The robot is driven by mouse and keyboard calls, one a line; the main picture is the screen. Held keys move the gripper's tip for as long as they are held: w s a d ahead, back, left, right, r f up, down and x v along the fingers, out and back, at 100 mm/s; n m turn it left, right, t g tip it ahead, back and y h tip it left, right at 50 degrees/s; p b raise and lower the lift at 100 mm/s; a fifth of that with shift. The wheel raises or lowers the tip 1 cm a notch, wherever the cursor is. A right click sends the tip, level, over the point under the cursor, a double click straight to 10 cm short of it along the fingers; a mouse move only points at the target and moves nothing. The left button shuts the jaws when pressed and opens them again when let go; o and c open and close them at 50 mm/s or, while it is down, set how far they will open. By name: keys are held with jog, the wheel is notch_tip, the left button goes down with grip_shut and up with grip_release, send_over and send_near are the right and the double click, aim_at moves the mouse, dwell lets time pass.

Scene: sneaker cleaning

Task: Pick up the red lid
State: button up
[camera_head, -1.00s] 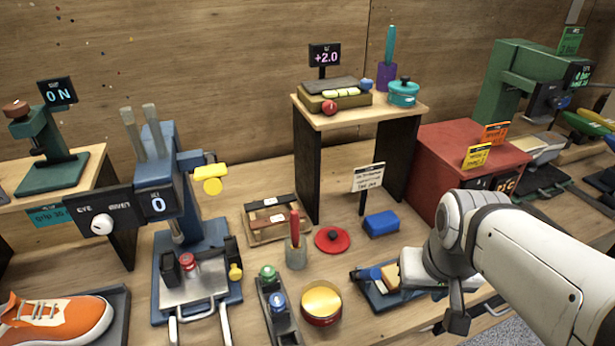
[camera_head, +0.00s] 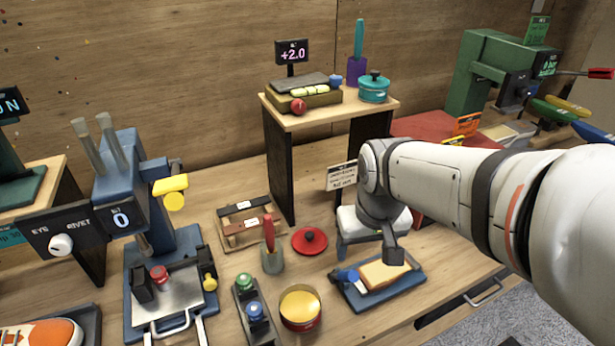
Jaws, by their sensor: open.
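The red lid (camera_head: 300,246) is a flat round disc with a dark knob. It lies on the wooden bench, right of the grey cup (camera_head: 272,262) and behind the red tin with a yellow top (camera_head: 300,308). My gripper (camera_head: 367,252) is to the right of the lid, apart from it, and points down at the bench. It is open, and I see nothing held in it. The gripper's white body and wrist hide the bench behind them, and the fingers show only in part. The lid itself is in full view.
A blue tray (camera_head: 352,298) with a tan block (camera_head: 385,274) lies right of the tin. A small sign (camera_head: 341,177) stands behind my gripper. The raised shelf (camera_head: 280,160) is behind the lid, and a wooden rack (camera_head: 238,238) is to its left.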

aim_at(309, 233)
jog(key=o, duration=0.6)
jog(key=w+a+f+n+g, duration=0.1)
jog(key=w+a, duration=0.3)
jog(key=w, duration=0.6)
jog(key=shift+f+n+p, duration=0.3)
jog(key=shift+f+n, duration=0.35)
jog(key=shift+n, duration=0.25)
jog(key=shift+o, duration=0.2)
jog(key=w+a+f, duration=0.1)
jog(key=w, duration=0.1)
jog(key=w+a+f+n, duration=0.1)
jog(key=w+a+f, duration=0.1)
jog(key=w, duration=0.1)
jog(key=w+a+f+n+g, duration=0.1)
jog(key=w+f, duration=0.1)
jog(key=shift+w+a+f+p, duration=0.1)
jog(key=shift+w+a+p, duration=0.2)
jog(key=shift+w+a, duration=0.05)
jog(key=shift+w+a+f, duration=0.15)
jog(key=shift+w+f, duration=0.05)
jog(key=shift+f, duration=0.05)
jog(key=shift+f+n, duration=0.3)
jog(key=shift+f, duration=0.05)
jog(key=shift+s+a+f+p, duration=0.1)
jog(key=shift+f+p, duration=0.25)
jog(key=shift+f, duration=3.25)
